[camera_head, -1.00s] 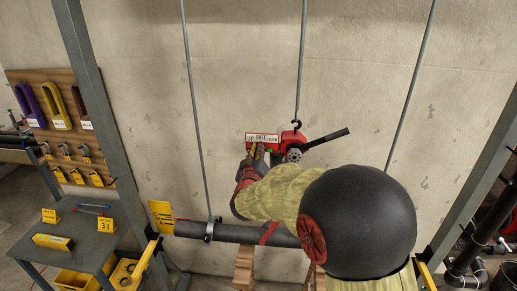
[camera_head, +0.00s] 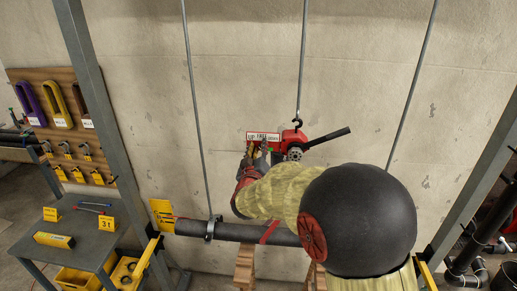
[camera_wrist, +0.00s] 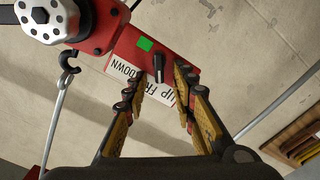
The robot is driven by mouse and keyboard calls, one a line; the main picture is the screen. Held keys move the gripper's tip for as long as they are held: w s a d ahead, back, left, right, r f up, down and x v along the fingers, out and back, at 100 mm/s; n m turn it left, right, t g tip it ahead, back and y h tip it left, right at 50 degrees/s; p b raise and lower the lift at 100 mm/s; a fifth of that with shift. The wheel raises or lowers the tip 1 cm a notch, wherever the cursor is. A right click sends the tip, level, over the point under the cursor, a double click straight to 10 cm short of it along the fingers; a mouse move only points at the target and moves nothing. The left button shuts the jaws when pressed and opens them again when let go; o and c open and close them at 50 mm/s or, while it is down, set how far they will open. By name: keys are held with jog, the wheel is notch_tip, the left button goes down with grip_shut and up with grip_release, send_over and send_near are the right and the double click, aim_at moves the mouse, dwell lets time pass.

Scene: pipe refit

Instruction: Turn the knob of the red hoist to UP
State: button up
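The red hoist (camera_head: 290,138) hangs from a hook on a rod against the wall. Its control box has a white label (camera_head: 263,138) reading UP, FREE, DOWN from left to right in the head view. The label is upside down in the wrist view. The black knob (camera_wrist: 158,66) stands out from the red face and its long side appears to point toward the middle, FREE. My gripper (camera_wrist: 160,80) is open, with a finger on each side of the knob and gaps visible; I cannot see contact.
A black lever (camera_head: 327,138) sticks out from the hoist's right. Below, a dark pipe (camera_head: 190,229) with a clamp (camera_head: 211,229) runs across. A grey table (camera_head: 78,228) and a tool board (camera_head: 60,120) stand at left. The wall around the hoist is clear.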

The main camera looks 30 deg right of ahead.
jog(key=shift+s+a, duration=0.1)
jog(key=v, duration=1.1)
jog(key=shift+s+a, duration=0.2)
jog(key=shift+s, duration=0.1)
